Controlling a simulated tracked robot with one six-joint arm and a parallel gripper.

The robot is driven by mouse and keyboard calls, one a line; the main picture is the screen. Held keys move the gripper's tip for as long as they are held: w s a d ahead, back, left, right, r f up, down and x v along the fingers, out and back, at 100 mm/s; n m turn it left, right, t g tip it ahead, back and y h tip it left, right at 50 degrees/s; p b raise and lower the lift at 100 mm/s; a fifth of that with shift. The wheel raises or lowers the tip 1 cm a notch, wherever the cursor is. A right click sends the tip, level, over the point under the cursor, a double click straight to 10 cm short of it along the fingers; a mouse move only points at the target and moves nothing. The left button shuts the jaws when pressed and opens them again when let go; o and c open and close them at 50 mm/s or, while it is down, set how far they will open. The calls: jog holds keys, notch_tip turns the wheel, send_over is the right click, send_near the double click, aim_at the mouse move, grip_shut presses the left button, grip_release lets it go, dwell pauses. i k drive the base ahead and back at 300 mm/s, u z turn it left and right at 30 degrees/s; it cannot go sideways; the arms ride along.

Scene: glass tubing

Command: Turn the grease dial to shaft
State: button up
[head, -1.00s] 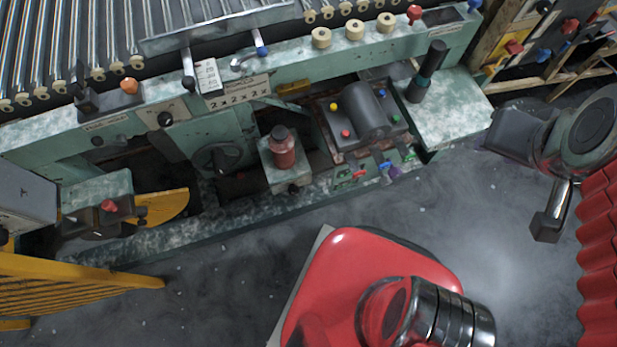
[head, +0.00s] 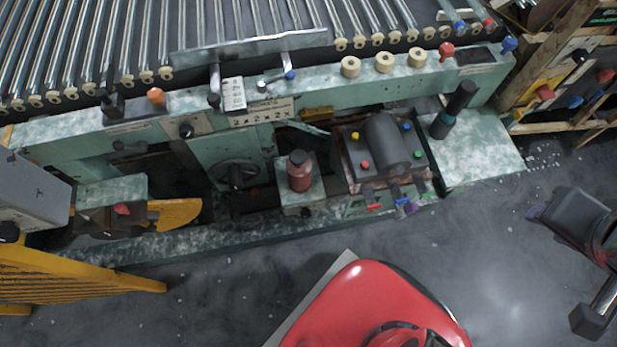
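A green machine carries several knobs and dials, and I cannot read which one is the grease dial. A dark round dial (head: 238,173) with a handle is on its front panel, left of a red-brown bottle (head: 300,172) with a dark cap. A small black knob (head: 186,131) sits on a pale plate above it to the left. No readable "shaft" mark shows. Dark and chrome parts of my arm's end, seemingly my gripper (head: 588,265), are at the right edge, partly cut off, far from the dials and over the floor. Its finger opening cannot be made out.
Glass tubes (head: 200,30) lie in a rack along the back. A dark motor-like cylinder (head: 388,142) sits on the machine's right part, beside a green shelf (head: 475,160). A yellow slatted guard (head: 75,280) stands at lower left.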

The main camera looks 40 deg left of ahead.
aim_at(305, 213)
jog(key=z, duration=0.05)
jog(key=k, duration=1.55)
jog(key=u, duration=1.7)
jog(key=i, duration=1)
jog(key=u, duration=0.1)
